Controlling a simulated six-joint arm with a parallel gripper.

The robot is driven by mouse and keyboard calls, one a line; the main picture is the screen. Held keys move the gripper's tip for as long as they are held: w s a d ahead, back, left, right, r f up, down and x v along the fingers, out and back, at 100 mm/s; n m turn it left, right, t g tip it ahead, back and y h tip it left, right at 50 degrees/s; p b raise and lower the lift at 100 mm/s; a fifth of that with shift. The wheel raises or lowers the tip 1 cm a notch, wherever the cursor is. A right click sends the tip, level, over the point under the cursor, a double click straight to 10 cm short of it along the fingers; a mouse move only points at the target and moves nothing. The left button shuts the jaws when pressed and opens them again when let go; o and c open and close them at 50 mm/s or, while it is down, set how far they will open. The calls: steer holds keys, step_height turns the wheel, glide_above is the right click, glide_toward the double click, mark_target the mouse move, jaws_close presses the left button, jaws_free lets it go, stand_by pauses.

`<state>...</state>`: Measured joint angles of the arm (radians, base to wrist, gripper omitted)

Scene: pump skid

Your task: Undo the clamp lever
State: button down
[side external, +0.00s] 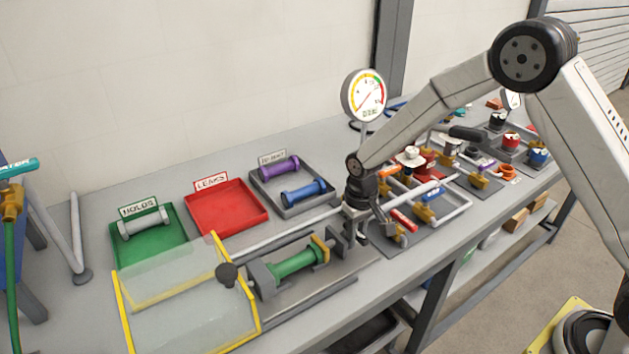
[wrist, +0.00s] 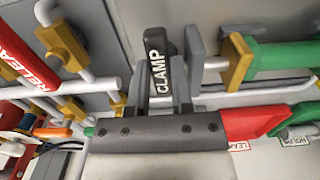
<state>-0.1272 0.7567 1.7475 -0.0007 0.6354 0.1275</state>
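In the wrist view the clamp lever (wrist: 157,58) is a dark bar marked CLAMP, standing upright between the two grey fingers of my gripper (wrist: 161,80). In the side view my gripper (side external: 362,228) points down at the right end of the fixture, and the arm and fingers hide most of the lever there. A green cylinder (side external: 293,262) with a brass end lies in the fixture, left of my gripper. It also shows in the wrist view (wrist: 282,56).
A clear guard (side external: 190,310) with yellow edges stands left of the fixture. Green (side external: 165,255), red (side external: 228,208) and grey (side external: 318,205) trays lie behind. A dial gauge (side external: 364,96) rises behind my gripper. Pipes and valves crowd the right. A red handle marked RELEASE (wrist: 25,58) is nearby.

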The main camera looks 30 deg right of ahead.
steer(key=shift+d+n, duration=0.1)
steer(key=shift+n, duration=0.3)
steer(key=n, duration=0.2)
steer(key=d+n, duration=0.1)
steer(key=n, duration=0.1)
steer(key=shift+w, duration=0.15)
steer(key=n, duration=0.3)
steer(key=d+n, duration=0.1)
steer(key=shift+w+n, duration=0.3)
steer(key=n, duration=0.3)
steer(key=w+n, duration=0.1)
steer(key=shift+d+n, duration=0.25)
steer(key=shift+n, duration=0.05)
steer(key=shift+w+d+n, duration=0.1)
steer(key=shift+w+n, duration=0.15)
steer(key=shift+n, duration=0.75)
steer(key=shift+w+n, duration=0.2)
steer(key=shift+n, duration=0.8)
steer(key=c, duration=0.8)
jaws_free()
steer(key=shift+r, duration=0.1)
